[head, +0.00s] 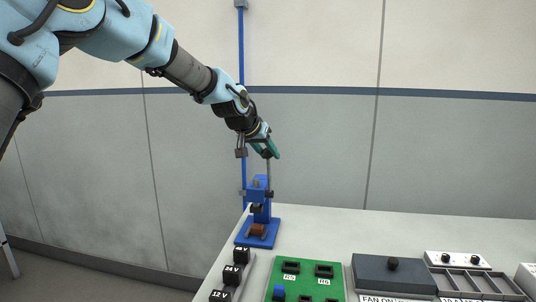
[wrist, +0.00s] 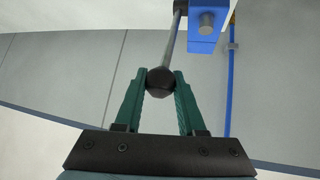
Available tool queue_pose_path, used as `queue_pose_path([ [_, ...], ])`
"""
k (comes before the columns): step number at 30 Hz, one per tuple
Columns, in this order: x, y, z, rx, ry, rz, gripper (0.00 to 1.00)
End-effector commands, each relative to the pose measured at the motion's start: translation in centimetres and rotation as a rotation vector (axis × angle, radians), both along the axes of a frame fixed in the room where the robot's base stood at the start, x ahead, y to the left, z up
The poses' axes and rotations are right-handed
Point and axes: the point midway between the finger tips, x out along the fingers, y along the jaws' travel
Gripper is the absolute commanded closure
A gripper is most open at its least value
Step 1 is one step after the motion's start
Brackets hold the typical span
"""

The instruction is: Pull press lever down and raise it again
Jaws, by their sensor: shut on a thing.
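The blue press (head: 258,205) stands at the far left corner of the table. Its grey lever (head: 269,172) points up from the press head and ends in a dark knob. In the wrist view the lever rod (wrist: 171,42) runs up to the blue press head (wrist: 206,25). My gripper (head: 266,149) is at the top of the lever. In the wrist view its green fingers (wrist: 161,84) are shut on the dark knob (wrist: 161,80), one on each side. A brown block (head: 258,230) sits on the press base under the ram.
The table (head: 330,228) carries a row of black labelled blocks (head: 232,275), a green board (head: 305,282), a dark grey box with a knob (head: 392,275) and a divided tray (head: 475,284). A blue conduit (head: 241,60) runs up the wall behind the press.

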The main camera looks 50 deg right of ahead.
Motion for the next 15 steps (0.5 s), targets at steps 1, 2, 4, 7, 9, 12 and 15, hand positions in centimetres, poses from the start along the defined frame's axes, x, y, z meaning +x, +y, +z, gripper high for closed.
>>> queue_pose_path([
  [1,0.17,-0.03,0.11,-0.004,-0.003,0.002,1.00],
  [2,0.17,-0.03,0.11,-0.004,-0.003,0.002,1.00],
  [4,0.18,-0.03,0.10,-0.003,-0.003,0.002,1.00],
  [7,0.19,-0.02,0.09,-0.004,-0.003,0.002,0.57],
  [9,0.17,0.00,0.07,-0.003,-0.002,0.003,0.49],
  [12,0.13,0.01,0.04,-0.001,-0.002,0.002,0.38],
  [15,0.09,0.01,0.01,-0.002,-0.001,0.001,0.31],
])
